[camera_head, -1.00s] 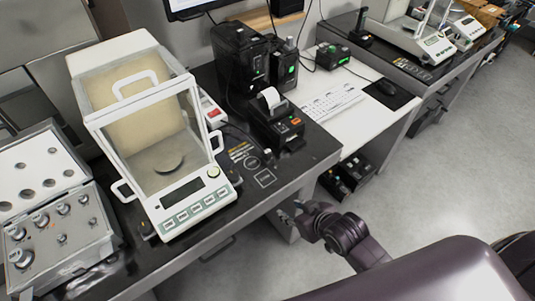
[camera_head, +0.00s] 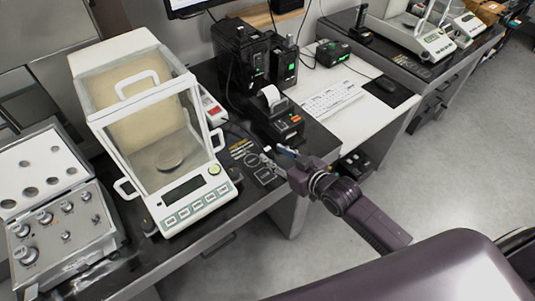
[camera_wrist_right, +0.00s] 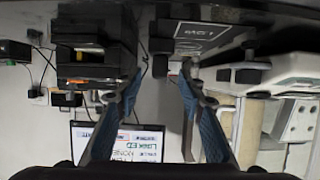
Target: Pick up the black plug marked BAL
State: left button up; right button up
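My right gripper (camera_head: 274,155) is at the front edge of the near black table, close to the printer. In the right wrist view the gripper (camera_wrist_right: 161,76) is open, with its two blue-padded fingers apart and nothing held between them. A small dark upright piece (camera_wrist_right: 160,66) shows beyond and between the fingertips, apart from them; it may be the plug. I cannot read a BAL mark on it. In the head view the fingers cover most of that spot. My left gripper is not in view.
A printer (camera_head: 277,122) stands just behind the gripper. A balance with a glass draft shield (camera_head: 185,195) stands to the left, beside a case of weights (camera_head: 62,222). A square label (camera_head: 265,176) lies on the tabletop. Open floor (camera_head: 430,170) is to the right.

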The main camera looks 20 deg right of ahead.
aim_at(270, 152)
jog(key=x, duration=0.4)
jog(key=shift+w+p, duration=0.15)
jog(key=shift+p, duration=0.15)
grip_shut()
